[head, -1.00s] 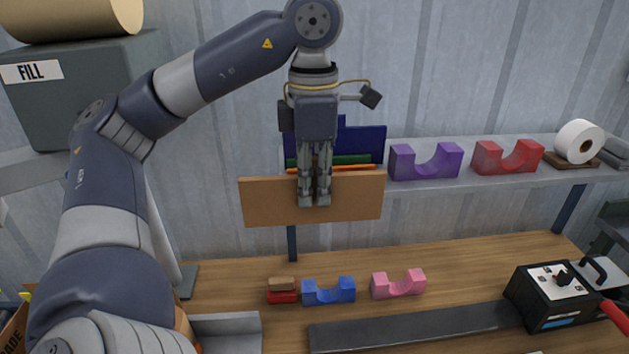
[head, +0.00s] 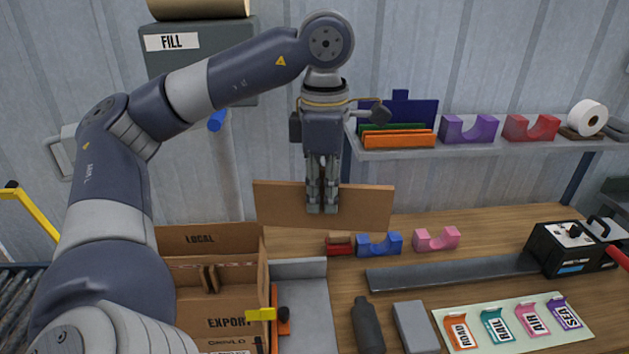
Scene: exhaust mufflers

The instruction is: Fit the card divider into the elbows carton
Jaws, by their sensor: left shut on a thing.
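My left gripper (head: 322,211) points down and is shut on the top edge of a flat brown card divider (head: 365,207). The divider hangs upright, broad face toward me, in front of the back wall and above the far side of the bench. An open cardboard carton (head: 238,327) stands at the lower left, below and to the left of the divider, apart from it. Its panels read LOCAL and EXPORT; I cannot read "elbows" on it. A slotted card piece (head: 211,280) shows inside. My arm hides the carton's left side. My right gripper is not in view.
Right of the carton are a grey tray (head: 304,316), a dark bottle (head: 368,325) and a grey block (head: 415,328). Blue (head: 379,245) and pink (head: 437,239) cradles stand behind a dark bar (head: 450,271). A shelf (head: 420,150) holds coloured panels and more cradles.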

